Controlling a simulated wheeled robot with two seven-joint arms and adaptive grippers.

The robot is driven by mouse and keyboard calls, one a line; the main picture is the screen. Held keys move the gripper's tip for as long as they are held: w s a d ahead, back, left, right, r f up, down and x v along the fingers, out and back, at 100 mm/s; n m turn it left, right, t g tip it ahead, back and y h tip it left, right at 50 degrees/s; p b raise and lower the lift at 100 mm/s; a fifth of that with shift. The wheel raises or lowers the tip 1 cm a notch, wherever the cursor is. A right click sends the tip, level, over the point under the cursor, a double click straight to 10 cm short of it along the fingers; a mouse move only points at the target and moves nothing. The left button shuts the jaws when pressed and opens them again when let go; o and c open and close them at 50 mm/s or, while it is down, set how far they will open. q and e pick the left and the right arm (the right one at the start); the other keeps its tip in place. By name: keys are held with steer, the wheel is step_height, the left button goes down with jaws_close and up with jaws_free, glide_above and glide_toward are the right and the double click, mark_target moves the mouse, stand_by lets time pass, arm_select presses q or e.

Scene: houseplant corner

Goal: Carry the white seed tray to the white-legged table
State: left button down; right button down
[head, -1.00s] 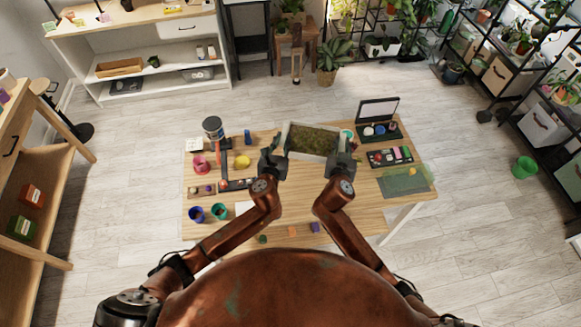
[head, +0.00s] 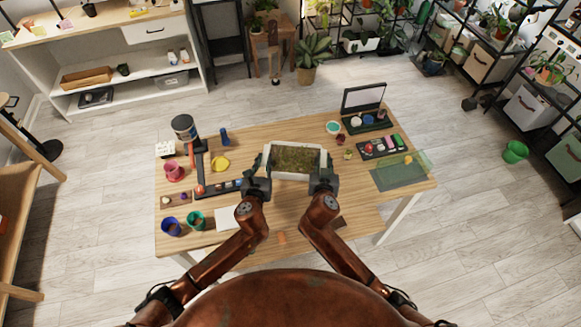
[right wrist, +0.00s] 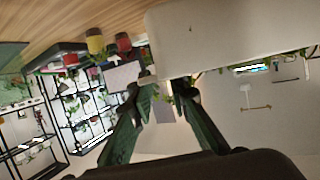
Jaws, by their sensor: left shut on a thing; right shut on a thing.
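The white seed tray (head: 269,160), filled with brown-green soil, is over the middle of the wooden top of the white-legged table (head: 275,130). My left gripper (head: 257,184) is shut on its near left side and my right gripper (head: 324,179) on its near right side. In the right wrist view the tray's white wall (right wrist: 225,38) fills the upper right, with the right fingers (right wrist: 168,84) at its edge. I cannot tell whether its underside touches the table. My grippers hide its near corners.
Right are a black open case (head: 364,100), a palette (head: 383,146) and a green mat (head: 400,172). The front middle tabletop looks mostly clear.

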arm_select(q)
steer(key=shift+r, duration=0.2)
arm_select(e)
steer(key=shift+r, duration=0.2)
arm_select(q)
steer(key=shift+f, duration=0.1)
arm_select(e)
steer(key=shift+f, duration=0.15)
